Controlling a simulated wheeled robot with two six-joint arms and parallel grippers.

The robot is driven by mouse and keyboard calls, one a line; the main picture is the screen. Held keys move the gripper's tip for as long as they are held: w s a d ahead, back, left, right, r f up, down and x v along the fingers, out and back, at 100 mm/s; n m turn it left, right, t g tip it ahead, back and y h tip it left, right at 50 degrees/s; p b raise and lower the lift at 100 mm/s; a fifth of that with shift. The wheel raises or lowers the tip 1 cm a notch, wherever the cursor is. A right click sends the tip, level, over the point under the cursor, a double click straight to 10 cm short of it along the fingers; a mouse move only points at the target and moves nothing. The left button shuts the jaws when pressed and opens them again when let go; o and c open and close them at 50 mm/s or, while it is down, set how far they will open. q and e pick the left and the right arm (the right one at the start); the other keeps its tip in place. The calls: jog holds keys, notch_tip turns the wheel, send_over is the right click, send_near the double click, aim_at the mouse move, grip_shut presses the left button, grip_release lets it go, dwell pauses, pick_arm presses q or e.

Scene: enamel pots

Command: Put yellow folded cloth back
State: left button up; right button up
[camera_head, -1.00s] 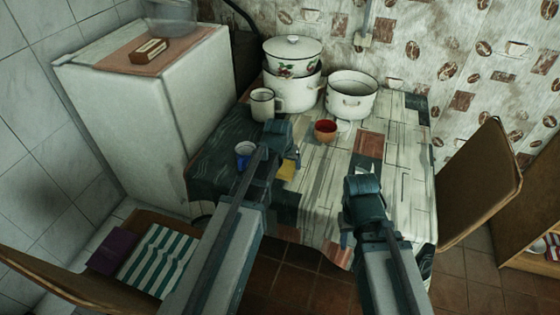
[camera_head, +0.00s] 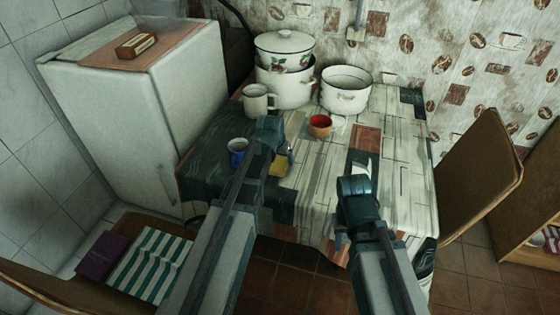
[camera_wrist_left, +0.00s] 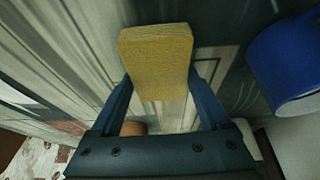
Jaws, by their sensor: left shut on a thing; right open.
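The yellow folded cloth (camera_wrist_left: 157,60) is between the fingers of my left gripper (camera_wrist_left: 160,85), which is shut on it, in the left wrist view. In the head view the cloth (camera_head: 282,163) shows partly beside my left gripper (camera_head: 272,150), over the table's left part; the arm hides some of it. I cannot tell whether it touches the table. My right gripper (camera_head: 345,235) is open at the table's front edge, with nothing seen in it.
A blue mug (camera_head: 237,151) stands left of my left gripper. A red bowl (camera_head: 320,126), a cream mug (camera_head: 258,100) and white enamel pots (camera_head: 346,90) stand farther back on the table (camera_head: 395,150). A striped cloth (camera_head: 150,262) and a purple cloth (camera_head: 101,254) lie on a chair at lower left.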

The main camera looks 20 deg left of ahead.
pick_arm(q)
jog(key=shift+f, duration=0.25)
jog(key=o, duration=1)
jog(key=shift+r, duration=0.1)
jog(key=shift+d+r, duration=0.1)
jog(key=shift+r, duration=0.05)
